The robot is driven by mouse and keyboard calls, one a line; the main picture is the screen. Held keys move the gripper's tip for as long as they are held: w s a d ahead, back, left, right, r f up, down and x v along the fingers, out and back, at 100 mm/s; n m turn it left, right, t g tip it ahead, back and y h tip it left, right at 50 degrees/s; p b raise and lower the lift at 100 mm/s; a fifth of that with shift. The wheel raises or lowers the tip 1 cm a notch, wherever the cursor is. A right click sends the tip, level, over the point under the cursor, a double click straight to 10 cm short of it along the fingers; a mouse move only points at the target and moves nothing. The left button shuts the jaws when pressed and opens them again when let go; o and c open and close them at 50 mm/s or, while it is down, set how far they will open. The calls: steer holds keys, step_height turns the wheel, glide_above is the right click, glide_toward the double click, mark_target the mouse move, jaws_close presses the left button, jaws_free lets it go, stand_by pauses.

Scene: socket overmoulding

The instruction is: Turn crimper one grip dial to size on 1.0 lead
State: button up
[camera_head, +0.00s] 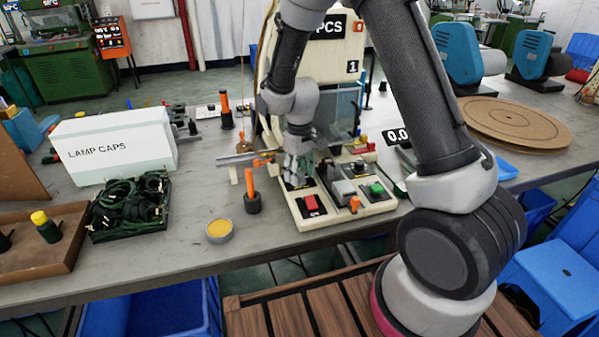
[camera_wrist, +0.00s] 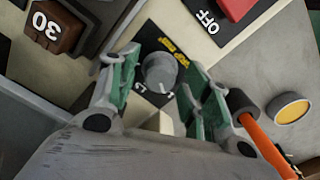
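Crimper one (camera_head: 338,55) is a cream machine with a "1" plate, standing on the bench behind a cream control base (camera_head: 345,216). In the wrist view its grip dial is a round grey knob (camera_wrist: 159,72) on a black plate with yellow lettering. A pale mark on the knob points to the lower right; the size figures are too blurred to read surely. My gripper (camera_wrist: 160,65) has green-padded fingers open on both sides of the knob, with gaps visible. In the head view my gripper (camera_head: 297,168) is low over the base's left part and the dial is hidden. I see no lead clearly.
A red OFF button (camera_head: 311,203) and a green button (camera_head: 376,188) are on the base. An orange-handled tool (camera_head: 250,183) stands close left of my gripper, with a yellow-topped tin (camera_head: 219,231) nearby. A lamp caps box (camera_head: 115,145) and dark tray (camera_head: 130,205) stand farther left.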

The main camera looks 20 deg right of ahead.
mark_target(299, 173)
step_height(299, 173, up, 12)
stand_by(0.6)
